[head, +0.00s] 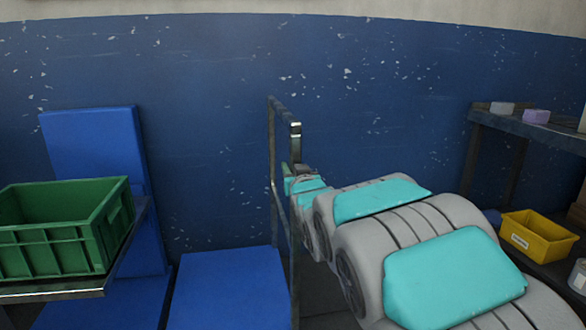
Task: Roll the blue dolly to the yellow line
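The blue dolly (228,288) is at the bottom centre of the head view, with a flat blue deck. A grey metal handle frame (272,150) stands upright at its right edge. My gripper (292,168) is at the handle's near upright, at the end of my outstretched arm. It is small and partly hidden, so I cannot tell whether its fingers are closed around the bar or only beside it. No yellow line shows in this view.
A green crate (50,262) sits on a metal-edged surface (60,292) at left. Behind it a blue panel (95,150) stands against the blue wall (220,70). At right, a shelf (545,132) holds small blocks, with a yellow bin (535,240) below.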

